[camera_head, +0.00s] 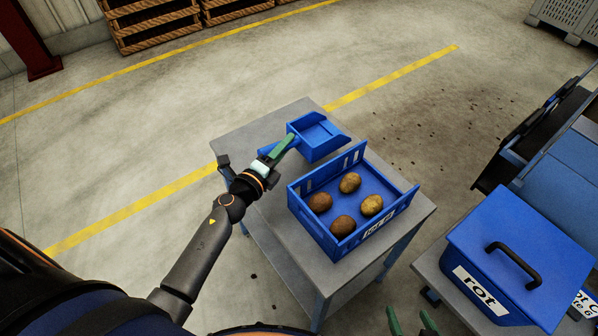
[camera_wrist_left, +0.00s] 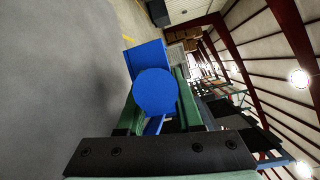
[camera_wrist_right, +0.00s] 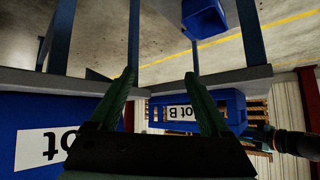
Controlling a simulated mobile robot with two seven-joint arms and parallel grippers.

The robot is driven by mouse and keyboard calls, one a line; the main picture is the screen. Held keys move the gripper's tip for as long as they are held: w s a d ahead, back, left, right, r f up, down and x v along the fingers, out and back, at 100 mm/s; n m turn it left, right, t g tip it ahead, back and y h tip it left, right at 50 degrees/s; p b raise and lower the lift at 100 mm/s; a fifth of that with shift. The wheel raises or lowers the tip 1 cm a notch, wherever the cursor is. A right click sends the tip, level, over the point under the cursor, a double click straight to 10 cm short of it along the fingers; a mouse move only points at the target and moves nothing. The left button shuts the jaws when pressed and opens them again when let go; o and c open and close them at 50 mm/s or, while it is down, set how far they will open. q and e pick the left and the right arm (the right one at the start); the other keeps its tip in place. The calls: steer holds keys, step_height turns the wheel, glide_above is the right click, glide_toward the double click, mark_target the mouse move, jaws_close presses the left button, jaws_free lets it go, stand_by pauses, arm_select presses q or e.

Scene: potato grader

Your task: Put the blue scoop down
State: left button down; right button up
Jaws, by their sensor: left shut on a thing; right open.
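The blue scoop (camera_head: 318,138) is at the far end of the grey table (camera_head: 222,145), beyond the blue crate. My left gripper (camera_head: 284,148) is shut on the scoop's handle. In the left wrist view the scoop (camera_wrist_left: 153,92) sits between the green fingers (camera_wrist_left: 158,105), its round handle end towards the camera. I cannot tell whether the scoop touches the table top. My right gripper (camera_head: 412,325) is open and empty at the bottom edge of the head view; its fingers also show apart in the right wrist view (camera_wrist_right: 163,85).
A blue crate (camera_head: 331,245) with several potatoes stands on the table, close to the scoop. A blue lidded box marked "rot" (camera_head: 520,255) stands on another grey table at the right. Blue machinery (camera_head: 570,165) is at the far right. Bare table shows left of the crate.

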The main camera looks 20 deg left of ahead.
arm_select(q)
step_height(320, 180, down, 4)
steer(key=shift+r+b, duration=0.25)
steer(key=shift+b, duration=0.7)
steer(key=shift+f+b, duration=0.3)
steer(key=shift+f, duration=0.3)
step_height(320, 180, down, 3)
steer(key=b, duration=0.3)
steer(key=shift+f, duration=0.3)
steer(key=shift+r, duration=0.15)
arm_select(e)
steer(key=shift+t, duration=0.3)
steer(key=f, duration=0.2)
steer(key=d+f, duration=0.1)
steer(key=f, duration=0.1)
steer(key=shift+d, duration=0.1)
steer(key=shift+w, duration=0.1)
